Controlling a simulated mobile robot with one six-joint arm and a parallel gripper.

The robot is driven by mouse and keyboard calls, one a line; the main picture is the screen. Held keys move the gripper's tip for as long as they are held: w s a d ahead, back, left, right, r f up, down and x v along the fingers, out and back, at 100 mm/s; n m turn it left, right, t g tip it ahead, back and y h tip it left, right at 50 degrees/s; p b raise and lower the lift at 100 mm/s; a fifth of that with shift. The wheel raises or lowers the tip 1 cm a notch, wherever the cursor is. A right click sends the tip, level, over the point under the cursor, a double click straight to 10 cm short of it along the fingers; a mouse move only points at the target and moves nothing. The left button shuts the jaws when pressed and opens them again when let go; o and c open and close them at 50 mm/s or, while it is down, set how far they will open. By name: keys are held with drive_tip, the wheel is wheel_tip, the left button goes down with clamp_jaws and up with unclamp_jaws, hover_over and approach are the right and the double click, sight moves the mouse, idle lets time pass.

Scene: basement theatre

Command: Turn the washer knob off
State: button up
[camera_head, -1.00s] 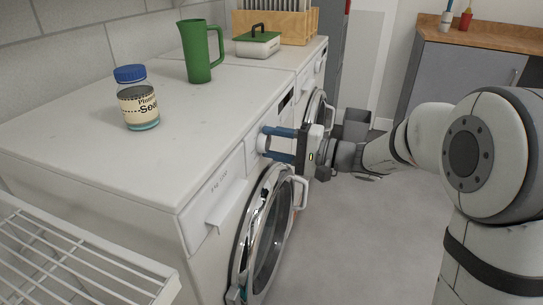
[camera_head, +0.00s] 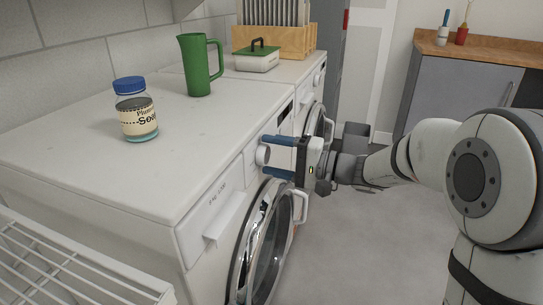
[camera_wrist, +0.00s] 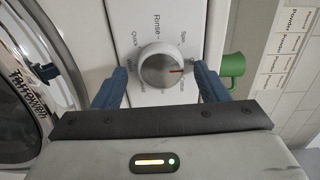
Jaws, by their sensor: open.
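The washer (camera_head: 205,215) is the near white front-loader. Its round knob (camera_head: 263,155) sits on the front panel, and the wrist view shows it silver-white with a red mark (camera_wrist: 176,72) pointing right. Printed labels ring the knob, "Rinse" among them. My gripper (camera_head: 268,155) is open, with its blue fingers on either side of the knob. In the wrist view my gripper (camera_wrist: 160,86) has a finger left and right of the knob, with visible gaps. The fingers do not appear to touch it.
The washer's round door (camera_head: 262,245) and its handle (camera_head: 301,207) lie below the gripper. A soap jar (camera_head: 136,112) and a green pitcher (camera_head: 199,66) stand on top. A second machine (camera_head: 312,85) stands behind. Open floor lies to the right.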

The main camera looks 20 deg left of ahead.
drive_tip(key=shift+d, duration=0.3)
drive_tip(key=d+p, duration=0.2)
drive_tip(key=d, duration=0.5)
drive_tip(key=shift+s, duration=0.3)
drive_tip(key=shift+d, duration=0.1)
drive_tip(key=s+d+r+g+h+p, duration=0.2)
drive_tip(key=s+r+h+p, duration=0.2)
drive_tip(key=s+r+p, duration=0.5)
drive_tip(key=s+d+r+t+h+p, duration=0.1)
drive_tip(key=s+d+r+h+p, duration=0.4)
drive_tip(key=d+p, duration=0.5)
drive_tip(key=s+d+r+t+h+p, duration=0.2)
drive_tip(key=s+d+r+h+p, duration=0.3)
drive_tip(key=d+r+h+p, duration=0.4)
drive_tip(key=d+r+p, duration=0.1)
drive_tip(key=r+p, duration=0.1)
drive_tip(key=p, duration=0.4)
drive_tip(key=shift+s+n+p, duration=0.3)
drive_tip(key=shift+n+p, duration=0.05)
drive_tip(key=shift+n, duration=0.05)
drive_tip(key=shift+d, duration=0.1)
